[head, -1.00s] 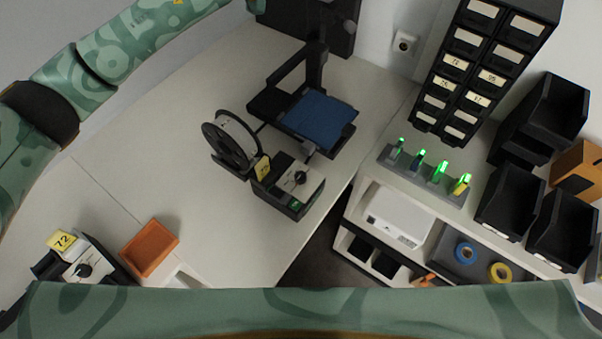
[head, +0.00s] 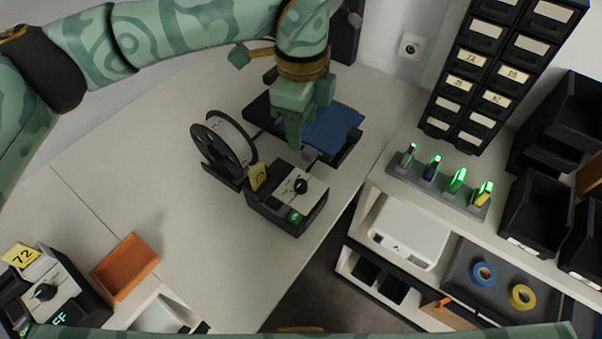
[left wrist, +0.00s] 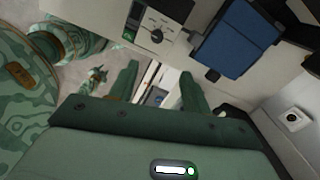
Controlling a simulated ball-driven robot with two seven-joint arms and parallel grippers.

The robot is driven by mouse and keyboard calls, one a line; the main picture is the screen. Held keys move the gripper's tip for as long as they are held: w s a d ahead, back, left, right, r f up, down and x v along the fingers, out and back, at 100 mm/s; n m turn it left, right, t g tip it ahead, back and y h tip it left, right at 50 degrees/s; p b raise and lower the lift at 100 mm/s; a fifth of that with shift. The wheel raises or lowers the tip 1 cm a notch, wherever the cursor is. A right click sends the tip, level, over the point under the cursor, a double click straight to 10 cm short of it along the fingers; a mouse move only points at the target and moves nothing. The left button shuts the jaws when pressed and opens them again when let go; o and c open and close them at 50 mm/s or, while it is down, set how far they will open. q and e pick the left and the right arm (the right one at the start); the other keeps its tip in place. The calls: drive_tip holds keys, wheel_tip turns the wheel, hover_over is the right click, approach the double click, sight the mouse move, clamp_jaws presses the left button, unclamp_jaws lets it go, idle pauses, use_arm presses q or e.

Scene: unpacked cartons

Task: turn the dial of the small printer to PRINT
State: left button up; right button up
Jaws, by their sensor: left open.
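The small printer has a blue bed (head: 333,128), a black control box (head: 283,210) with a white panel, and a black dial (head: 300,186) on that panel. A green-lit display shows on the box's front; I cannot read it. In the left wrist view the dial (left wrist: 157,36) is at the upper middle, above the fingers, with the blue bed (left wrist: 236,40) to its right. My left gripper (head: 294,143) hangs above the printer, just behind the control box, pointing down. It is open and empty, apart from the dial. The left wrist view shows both fingers (left wrist: 158,88) spread. My right gripper is not in view.
A filament spool (head: 224,145) and a yellow tag (head: 258,177) stand beside the control box. Another dial box (head: 45,292), tagged 72, is at the lower left near an orange tray (head: 125,267). A charging rack (head: 437,188) is on the right shelf. The table's left middle is clear.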

sight(301, 183)
use_arm(q)
wheel_tip(301, 183, down, 16)
drive_tip(key=shift+s+a+f+b, duration=0.1)
drive_tip(key=shift+s+f+b, duration=0.1)
drive_tip(key=shift+b, duration=0.4)
drive_tip(key=shift+w, duration=0.1)
drive_tip(key=c, duration=1)
